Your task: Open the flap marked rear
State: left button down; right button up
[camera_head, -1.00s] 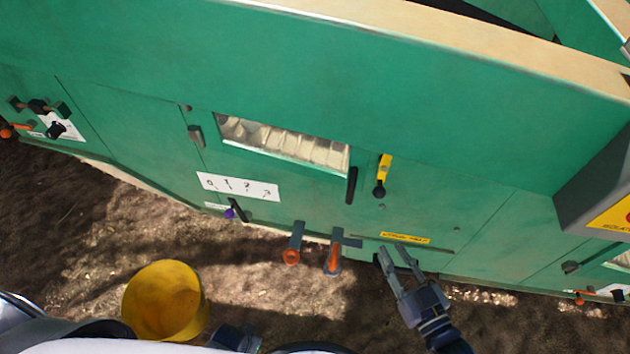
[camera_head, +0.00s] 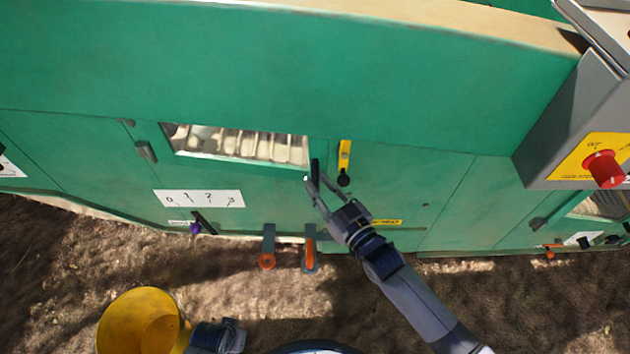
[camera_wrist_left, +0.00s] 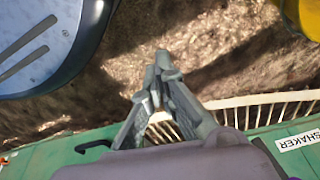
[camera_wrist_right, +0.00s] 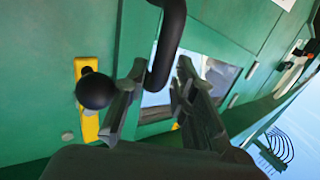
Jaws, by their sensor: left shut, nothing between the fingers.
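The green machine side (camera_head: 420,190) carries a windowed panel (camera_head: 240,145) with a black handle (camera_head: 315,168) at its right end. I cannot read the word rear on any flap. My right gripper (camera_head: 312,187) is open at this handle. In the right wrist view the curved black handle (camera_wrist_right: 168,40) reaches between the spread fingers; I cannot tell whether they touch it. A yellow latch (camera_head: 344,155) with a black ball knob (camera_wrist_right: 96,91) is close beside the gripper. My left gripper (camera_wrist_left: 158,68) is shut and empty, low over the soil; it also shows at the bottom of the head view (camera_head: 220,337).
A yellow bucket (camera_head: 140,322) stands on the soil at lower left. Two orange-tipped levers (camera_head: 267,247) hang below the panel, near a 0–3 scale label (camera_head: 198,198). A grey box with a red isolator knob (camera_head: 603,168) juts out at right.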

jog(key=shift+x, duration=1)
grip_shut()
